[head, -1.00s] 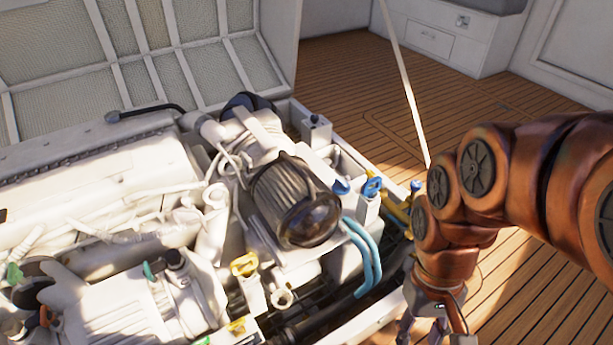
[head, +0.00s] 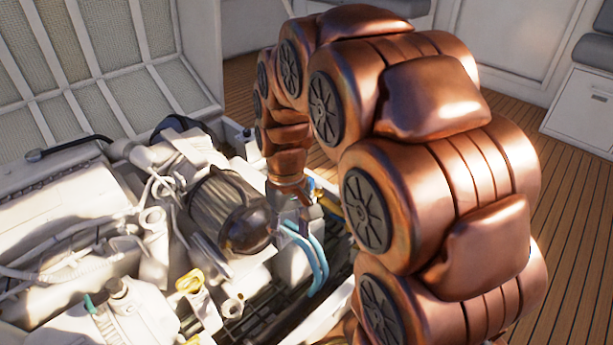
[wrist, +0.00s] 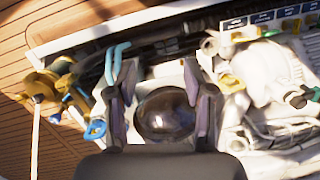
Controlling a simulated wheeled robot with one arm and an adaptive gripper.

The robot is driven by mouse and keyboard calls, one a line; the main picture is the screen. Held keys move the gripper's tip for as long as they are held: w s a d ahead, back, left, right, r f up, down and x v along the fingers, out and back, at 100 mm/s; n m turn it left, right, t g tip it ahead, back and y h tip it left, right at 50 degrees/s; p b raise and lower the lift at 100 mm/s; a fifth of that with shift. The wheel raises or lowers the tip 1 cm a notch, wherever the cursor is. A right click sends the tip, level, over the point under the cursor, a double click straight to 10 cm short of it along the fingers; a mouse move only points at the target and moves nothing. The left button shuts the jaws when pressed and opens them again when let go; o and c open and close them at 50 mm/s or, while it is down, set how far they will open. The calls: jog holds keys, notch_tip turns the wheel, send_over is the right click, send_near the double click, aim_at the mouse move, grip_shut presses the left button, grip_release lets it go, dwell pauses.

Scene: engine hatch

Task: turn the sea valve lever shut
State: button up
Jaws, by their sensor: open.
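A brass-coloured valve body (wrist: 40,85) is at the far left of the wrist view, with a blue lever (wrist: 74,98) beside it. Another blue handle (wrist: 95,130) lies just below. I cannot tell for certain which is the sea valve lever. The valve is left of both fingers. My gripper (head: 305,210) also shows in the head view, partly hidden.
The dark-ended cylinder (head: 245,230) sits beside light blue hoses (head: 308,255) on the white engine (head: 60,215). A yellow cap (head: 190,281) is nearer the front. The raised hatch lid (head: 110,70) stands behind. Wooden deck (head: 575,215) lies clear at the right.

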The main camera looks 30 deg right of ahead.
jog(key=w+d+f+t, duration=0.15)
jog(key=w+d, duration=0.35)
jog(key=w, duration=0.7)
jog(key=n+t, duration=0.2)
jog(key=t, duration=0.3)
send_near(308, 175)
jog(key=shift+w+a+f+g+p, duration=0.25)
jog(key=shift+a+f+p, duration=0.15)
jog(key=shift+f, duration=0.1)
jog(key=shift+w+d+f, duration=0.1)
jog(key=shift+d+f, duration=0.15)
jog(key=shift+f, duration=0.1)
jog(key=shift+b+x, duration=1.25)
jog(key=shift+x, duration=2.5)
jog(key=shift+w+a, duration=0.1)
grip_shut()
